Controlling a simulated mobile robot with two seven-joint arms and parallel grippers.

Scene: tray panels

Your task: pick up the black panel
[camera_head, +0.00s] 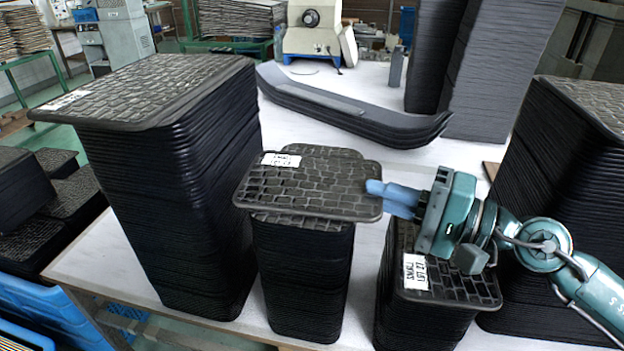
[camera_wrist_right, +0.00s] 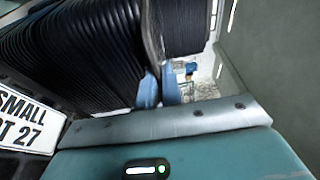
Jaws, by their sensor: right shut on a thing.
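The black panel (camera_head: 310,188) has a brick-like textured top and a white label near its far left corner. It sits on or just above the middle stack (camera_head: 300,270), turned a little relative to it. My right gripper (camera_head: 376,190) has its blue fingers shut on the panel's right edge. In the right wrist view the blue fingertips (camera_wrist_right: 160,90) close on a thin dark edge, with ribbed black stack sides beside it. Whether the panel is fully clear of the stack cannot be told. My left gripper is not in view.
A tall panel stack (camera_head: 200,190) stands to the left. A shorter stack (camera_head: 450,285) labelled small lies below my right gripper, and another tall stack (camera_head: 565,170) stands at the right. Curved black parts (camera_head: 350,110) lie behind on the white table (camera_head: 110,255).

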